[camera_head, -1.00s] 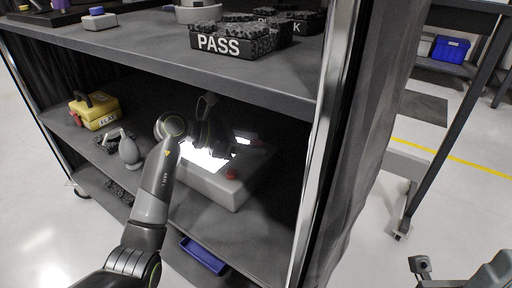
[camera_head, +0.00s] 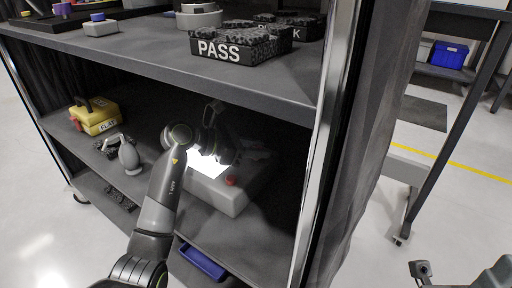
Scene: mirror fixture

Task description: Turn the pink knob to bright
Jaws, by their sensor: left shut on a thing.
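A grey box (camera_head: 228,200) with a lit white panel (camera_head: 206,166) and a small red button (camera_head: 230,181) sits on the lower shelf. My left arm reaches in from the lower left. My left gripper (camera_head: 218,150) is over the back of the box and covers part of the lit panel. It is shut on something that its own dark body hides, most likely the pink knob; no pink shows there.
The upper shelf (camera_head: 150,55) and the silver post (camera_head: 325,150) close in the space. A yellow case (camera_head: 95,115) and a grey bulb-shaped tool (camera_head: 128,155) stand left of my arm. A blue tray (camera_head: 203,262) lies below. A black PASS bin (camera_head: 240,45) stands above.

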